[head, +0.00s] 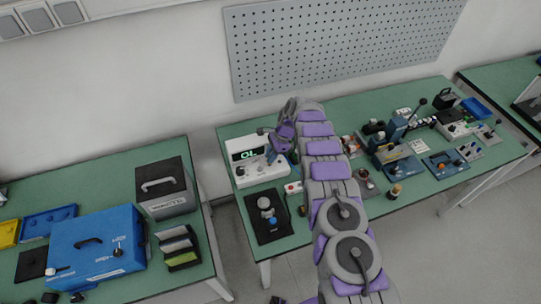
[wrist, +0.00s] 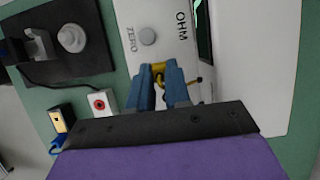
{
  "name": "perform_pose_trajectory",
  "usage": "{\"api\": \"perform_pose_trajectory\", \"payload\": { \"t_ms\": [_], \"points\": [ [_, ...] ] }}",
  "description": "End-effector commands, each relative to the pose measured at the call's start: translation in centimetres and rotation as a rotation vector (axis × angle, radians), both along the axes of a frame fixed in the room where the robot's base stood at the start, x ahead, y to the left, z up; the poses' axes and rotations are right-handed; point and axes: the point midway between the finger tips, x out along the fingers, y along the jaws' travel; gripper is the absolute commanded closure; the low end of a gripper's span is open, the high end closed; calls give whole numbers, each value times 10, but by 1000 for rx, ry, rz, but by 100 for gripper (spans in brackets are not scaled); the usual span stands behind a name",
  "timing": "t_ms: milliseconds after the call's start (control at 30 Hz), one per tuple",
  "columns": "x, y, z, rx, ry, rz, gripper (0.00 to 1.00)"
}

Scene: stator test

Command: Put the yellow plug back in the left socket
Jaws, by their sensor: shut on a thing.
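The white ohm meter (head: 258,170) stands at the left end of the middle bench, with a lit green display (head: 248,154). Its white face (wrist: 245,100) shows in the wrist view, with OHM and ZERO lettering and a grey knob. My gripper (wrist: 159,80) has blue fingers closed on the yellow plug (wrist: 158,68), over the meter's face. A small yellow and dark piece (wrist: 197,80) shows just right of the fingers. The sockets are not clearly visible; I cannot tell whether the plug touches one. In the head view my gripper (head: 272,148) is beside the meter, its fingertips unclear.
A black plate (head: 267,228) with a grey fixture lies in front of the meter. A white box with a red button (wrist: 99,104) sits nearby, with a dark cable running past. Several devices crowd the bench's right half. Another bench with a blue case (head: 95,245) stands left.

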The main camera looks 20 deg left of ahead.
Motion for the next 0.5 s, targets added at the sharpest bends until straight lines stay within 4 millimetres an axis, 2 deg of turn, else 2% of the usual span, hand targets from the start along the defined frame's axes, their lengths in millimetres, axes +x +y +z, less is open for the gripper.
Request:
{"api": "perform_pose_trajectory", "payload": {
  "t_ms": [500],
  "points": [
    [0,0,-7,0,0,0,100]
  ]
}}
